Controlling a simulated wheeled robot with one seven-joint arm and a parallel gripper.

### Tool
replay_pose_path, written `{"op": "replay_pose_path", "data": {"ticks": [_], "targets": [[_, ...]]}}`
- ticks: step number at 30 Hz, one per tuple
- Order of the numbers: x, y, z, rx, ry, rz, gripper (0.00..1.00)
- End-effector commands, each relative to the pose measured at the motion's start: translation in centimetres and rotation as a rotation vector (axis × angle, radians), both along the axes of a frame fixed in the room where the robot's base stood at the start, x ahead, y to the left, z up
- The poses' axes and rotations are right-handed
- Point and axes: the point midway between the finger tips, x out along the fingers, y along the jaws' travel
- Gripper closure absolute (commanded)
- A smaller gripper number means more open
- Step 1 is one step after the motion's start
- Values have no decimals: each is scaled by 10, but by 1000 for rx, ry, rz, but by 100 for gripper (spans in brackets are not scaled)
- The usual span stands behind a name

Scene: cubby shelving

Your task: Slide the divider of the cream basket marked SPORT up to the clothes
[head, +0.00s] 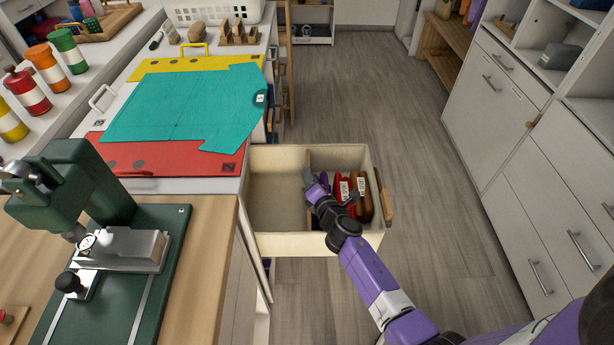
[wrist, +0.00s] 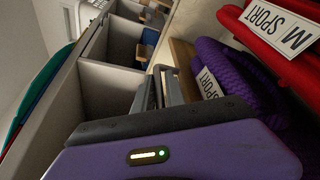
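The cream basket (head: 276,240) is pulled out from the white unit, with a wooden handle on its right end; no SPORT mark is readable on it. Its wooden divider (head: 309,159) stands crosswise inside, partly hidden by my arm; a piece also shows in the wrist view (wrist: 183,54). Right of it are the clothes: a purple roll (wrist: 212,62), a red one (head: 343,187) and a brown one (head: 362,205). Tags reading SPORT show in the wrist view. My gripper (head: 309,180) is in the basket, at the divider's left side; its fingers (wrist: 163,88) look closed together.
The basket's left part is empty. White cabinets (head: 535,200) stand at right; the floor between (head: 430,170) is clear.

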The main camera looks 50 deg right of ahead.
Motion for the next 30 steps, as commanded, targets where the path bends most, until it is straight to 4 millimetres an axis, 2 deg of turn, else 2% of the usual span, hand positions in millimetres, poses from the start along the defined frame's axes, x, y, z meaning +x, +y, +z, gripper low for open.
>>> {"op": "replay_pose_path", "data": {"ticks": [1,2,13,24,30], "targets": [[-1,1,-2,2,2,1,73],[-1,1,-2,2,2,1,68],[-3,3,1,0,0,1,67],[-46,31,12,1,0,2,67],[-61,40,15,0,0,1,67]]}}
